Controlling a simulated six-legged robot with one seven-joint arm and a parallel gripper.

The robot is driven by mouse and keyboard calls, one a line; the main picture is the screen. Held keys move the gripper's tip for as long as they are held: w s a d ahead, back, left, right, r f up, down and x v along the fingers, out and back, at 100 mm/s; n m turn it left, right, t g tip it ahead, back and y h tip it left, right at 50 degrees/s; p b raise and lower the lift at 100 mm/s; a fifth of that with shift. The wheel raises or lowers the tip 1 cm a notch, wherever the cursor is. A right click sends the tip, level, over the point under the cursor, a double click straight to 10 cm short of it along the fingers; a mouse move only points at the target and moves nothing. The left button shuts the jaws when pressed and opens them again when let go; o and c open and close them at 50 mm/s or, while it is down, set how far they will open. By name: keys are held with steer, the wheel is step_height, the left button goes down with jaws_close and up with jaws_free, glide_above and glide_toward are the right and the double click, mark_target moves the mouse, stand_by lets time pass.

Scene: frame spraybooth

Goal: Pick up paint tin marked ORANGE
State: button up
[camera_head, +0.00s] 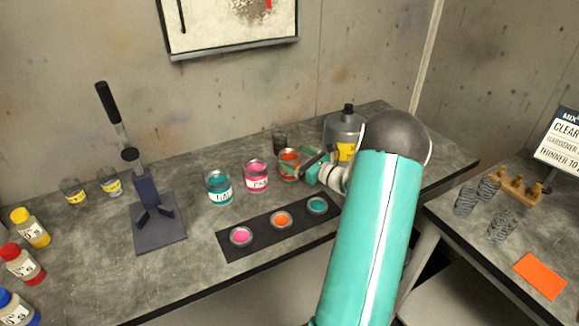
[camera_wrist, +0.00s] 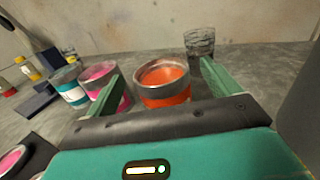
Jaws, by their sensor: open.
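The orange paint tin (camera_head: 289,164) stands upright on the grey workbench, at the right end of a row with a teal tin (camera_head: 219,188) and a pink tin (camera_head: 256,175). In the wrist view the orange tin (camera_wrist: 164,84) is open-topped with orange paint, and its label is mostly hidden by my gripper. My gripper (camera_head: 301,166) is open and reaches in from the right. In the wrist view its green fingers (camera_wrist: 158,88) spread to either side of the orange tin; I cannot tell whether they touch it.
A dark mat (camera_head: 262,228) with pink, orange and teal lids lies in front. A clear glass (camera_wrist: 199,43) stands close behind the orange tin. A lever press (camera_head: 150,200) stands left.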

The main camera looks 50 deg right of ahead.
mark_target(288, 155)
steer(key=w, duration=0.3)
steer(key=shift+w+a, duration=0.15)
steer(key=shift+r, duration=0.1)
steer(key=c, duration=1.3)
